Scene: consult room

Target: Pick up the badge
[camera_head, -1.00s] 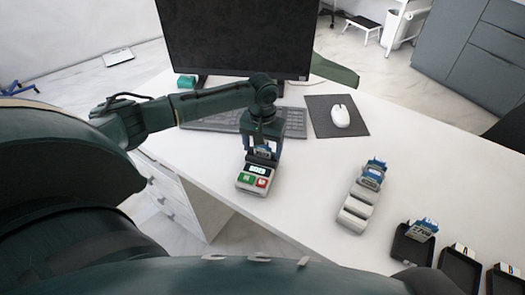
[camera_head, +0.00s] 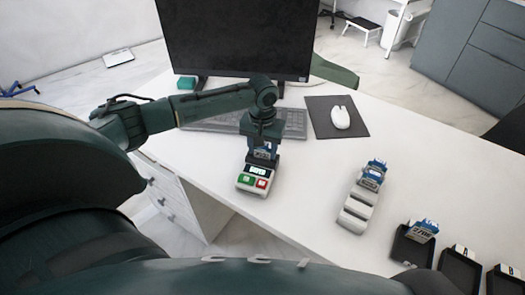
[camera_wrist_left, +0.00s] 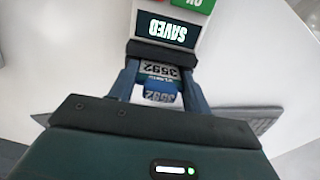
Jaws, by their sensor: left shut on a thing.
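A blue and white badge (camera_head: 263,154) is between the fingers of my left gripper (camera_head: 264,150), which is shut on it. In the left wrist view the badge (camera_wrist_left: 160,88) shows the number 3592, upside down. The badge is at the dark top end of a small white reader (camera_head: 251,187) with a green and a red button. The reader's display (camera_wrist_left: 167,29) reads SAVED, upside down in the wrist view. Whether the badge's lower edge touches the reader or sits in a slot is hidden. My right gripper is not in view.
A light rack (camera_head: 354,211) with blue and white badges at its far end stands to the right. A keyboard (camera_head: 296,122), monitor (camera_head: 238,35) and mouse (camera_head: 341,117) are behind. The desk between reader and rack is clear.

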